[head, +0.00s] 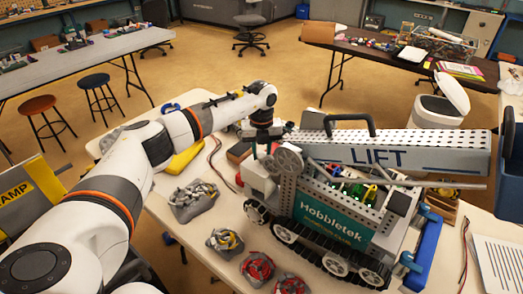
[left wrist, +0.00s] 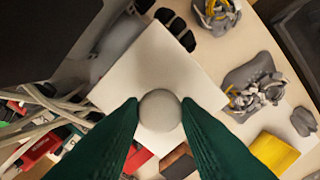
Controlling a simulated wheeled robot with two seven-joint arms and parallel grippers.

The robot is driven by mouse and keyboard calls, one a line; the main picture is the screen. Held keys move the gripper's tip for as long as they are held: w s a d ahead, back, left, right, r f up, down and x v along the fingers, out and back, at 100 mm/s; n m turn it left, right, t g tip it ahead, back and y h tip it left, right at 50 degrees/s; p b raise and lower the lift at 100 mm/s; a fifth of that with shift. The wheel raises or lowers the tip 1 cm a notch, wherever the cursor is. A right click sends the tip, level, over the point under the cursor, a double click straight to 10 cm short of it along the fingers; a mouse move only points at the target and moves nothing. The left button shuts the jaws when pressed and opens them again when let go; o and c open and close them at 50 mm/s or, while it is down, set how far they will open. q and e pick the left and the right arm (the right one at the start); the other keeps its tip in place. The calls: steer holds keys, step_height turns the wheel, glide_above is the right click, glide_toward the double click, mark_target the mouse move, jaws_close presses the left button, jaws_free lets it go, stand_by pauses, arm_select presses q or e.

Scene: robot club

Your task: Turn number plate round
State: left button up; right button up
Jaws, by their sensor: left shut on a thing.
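In the left wrist view, the two dark green fingers of my left gripper (left wrist: 160,118) close on a round grey knob (left wrist: 160,106) from both sides. The knob sits in front of a blank white square plate (left wrist: 143,66), which looks like the number plate; no number shows on it. In the head view my left gripper (head: 263,138) points down at the left end of the tracked robot (head: 330,225), which has a green "Hobbletek" sign. The plate cannot be told clearly from the robot's pale end there. My right gripper is out of view.
A long grey "LIFT" arm (head: 400,152) lies across the robot's top, close to my gripper. Grey trays of parts (head: 193,201) and a yellow item (head: 185,157) lie on the table left of the robot. A white sheet (head: 497,262) lies at the right.

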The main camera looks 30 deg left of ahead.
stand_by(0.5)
arm_select(q)
steer(key=o, duration=1)
steer(key=shift+c, duration=0.2)
step_height(320, 180, up, 12)
steer(key=b, duration=0.3)
steer(key=shift+s+f, duration=0.1)
